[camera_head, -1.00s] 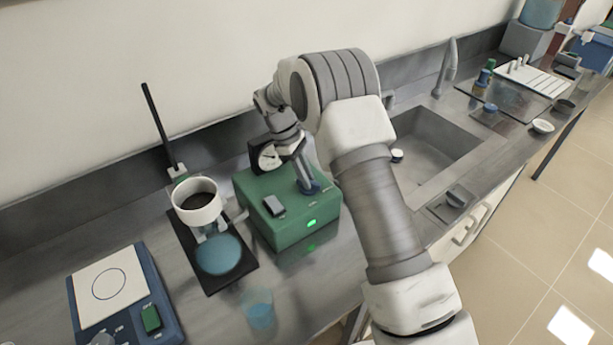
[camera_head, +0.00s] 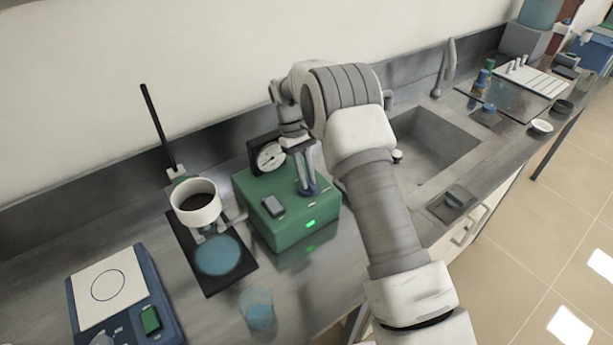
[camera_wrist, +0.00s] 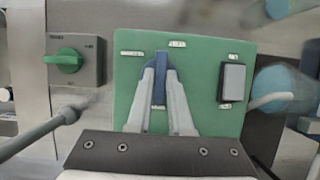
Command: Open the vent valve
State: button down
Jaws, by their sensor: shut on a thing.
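A green box (camera_head: 275,220) stands on the steel bench in the head view, with a blue lever-like valve handle (camera_head: 308,191) on its top. My gripper (camera_head: 306,184) reaches down onto this handle. In the wrist view, my gripper's two grey fingers (camera_wrist: 160,76) are shut on the blue handle (camera_wrist: 160,62), one on each side. The fingers hide part of the handle, and the label text is too small to read.
A grey rocker switch (camera_head: 272,206) is on the box and a dial gauge (camera_head: 270,157) stands behind it. A stand with a white ring-shaped vessel (camera_head: 197,203), a beaker (camera_head: 257,311) and a balance (camera_head: 122,300) are to the left. A sink (camera_head: 430,150) is to the right.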

dwell(0.3)
jog(key=c, duration=0.8)
grip_release()
jog(key=p+v, duration=0.5)
jog(key=v, duration=1.2)
jog(key=shift+d+r, duration=0.1)
jog(key=shift+r, duration=0.2)
jog(key=shift+r, duration=0.1)
